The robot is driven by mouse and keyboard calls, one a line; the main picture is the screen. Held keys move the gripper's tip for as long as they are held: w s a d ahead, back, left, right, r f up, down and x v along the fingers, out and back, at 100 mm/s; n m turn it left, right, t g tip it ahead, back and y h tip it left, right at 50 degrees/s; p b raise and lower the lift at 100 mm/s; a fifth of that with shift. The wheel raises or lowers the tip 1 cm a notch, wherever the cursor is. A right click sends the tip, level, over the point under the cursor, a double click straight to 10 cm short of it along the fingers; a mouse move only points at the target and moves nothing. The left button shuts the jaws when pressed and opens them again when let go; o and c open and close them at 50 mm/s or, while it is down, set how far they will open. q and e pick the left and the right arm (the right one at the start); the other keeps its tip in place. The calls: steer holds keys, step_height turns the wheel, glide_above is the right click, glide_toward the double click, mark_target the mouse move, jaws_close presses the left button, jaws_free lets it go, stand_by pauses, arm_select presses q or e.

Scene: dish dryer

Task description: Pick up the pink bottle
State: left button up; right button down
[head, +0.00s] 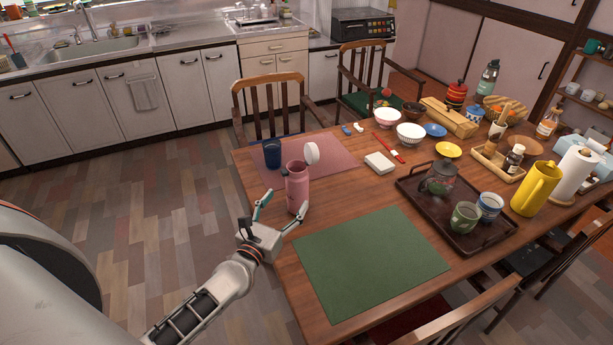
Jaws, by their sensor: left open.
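The pink bottle (297,187) stands upright on the wooden table, near its left edge, with its top open. A round white lid-like piece (312,153) shows just behind it to the right. My left gripper (279,208) is open at the bottle's near left side. One finger is to the left of the bottle and the other is in front of its lower right part. I cannot tell whether either finger touches it. The gripper is empty. My right gripper is not in view.
A dark blue cup (272,153) stands behind the bottle on a pink placemat (335,164). A green placemat (370,262) lies bare to the right. A dark tray (411,192) holds a teapot and cups. A white box (379,163) lies farther back.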

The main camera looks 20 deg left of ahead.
mark_target(292, 191)
arm_select(q)
steer(key=w, duration=0.2)
steer(key=shift+w+a, duration=0.2)
steer(key=shift+w, duration=0.15)
steer(key=shift+w+r, duration=0.1)
steer(key=shift+w, duration=0.45)
steer(key=w, duration=0.3)
steer(key=shift+w, duration=0.75)
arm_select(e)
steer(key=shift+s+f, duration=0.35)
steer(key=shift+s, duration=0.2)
arm_select(q)
steer(key=c, duration=1.6)
steer(key=shift+r, duration=0.1)
steer(key=shift+c, duration=0.2)
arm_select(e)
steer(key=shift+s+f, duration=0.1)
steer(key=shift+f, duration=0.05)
